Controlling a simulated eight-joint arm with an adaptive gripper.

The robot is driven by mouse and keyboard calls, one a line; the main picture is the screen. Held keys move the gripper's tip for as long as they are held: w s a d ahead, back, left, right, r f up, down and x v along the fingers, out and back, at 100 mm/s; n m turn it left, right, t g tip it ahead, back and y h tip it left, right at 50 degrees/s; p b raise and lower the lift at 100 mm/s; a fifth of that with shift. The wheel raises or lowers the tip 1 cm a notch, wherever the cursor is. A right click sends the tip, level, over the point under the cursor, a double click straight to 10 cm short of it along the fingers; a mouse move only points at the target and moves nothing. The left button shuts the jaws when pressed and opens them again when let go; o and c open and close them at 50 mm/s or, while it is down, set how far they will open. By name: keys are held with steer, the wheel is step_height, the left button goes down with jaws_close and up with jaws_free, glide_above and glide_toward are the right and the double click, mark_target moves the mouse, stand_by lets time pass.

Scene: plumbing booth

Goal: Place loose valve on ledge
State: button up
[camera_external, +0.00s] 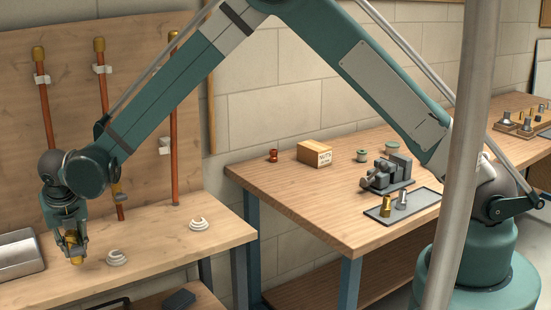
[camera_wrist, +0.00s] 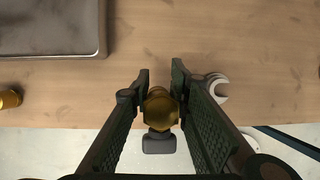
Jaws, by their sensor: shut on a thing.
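My gripper (camera_wrist: 160,90) is shut on a brass valve (camera_wrist: 160,108) with a dark grey handle (camera_wrist: 158,143). In the external view my gripper (camera_external: 72,243) is at the far left, with the valve (camera_external: 74,254) between its fingers. The wooden ledge (camera_external: 165,255) runs along the front of the upright board (camera_external: 130,135). The wrist view shows the valve near the front edge of the ledge (camera_wrist: 150,60). I cannot tell whether the valve touches the ledge.
A metal tray (camera_external: 18,252) lies left of my gripper. A brass fitting (camera_wrist: 9,99) lies at the left in the wrist view. Copper pipes (camera_external: 104,130) stand on the board. A workbench (camera_external: 290,200) with parts is at the right.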

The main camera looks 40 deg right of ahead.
mark_target(71, 235)
steer(key=shift+f, duration=1.9)
steer(key=shift+f, duration=0.1)
steer(key=o, duration=1)
steer(key=v, duration=1.2)
steer(key=shift+w, duration=0.1)
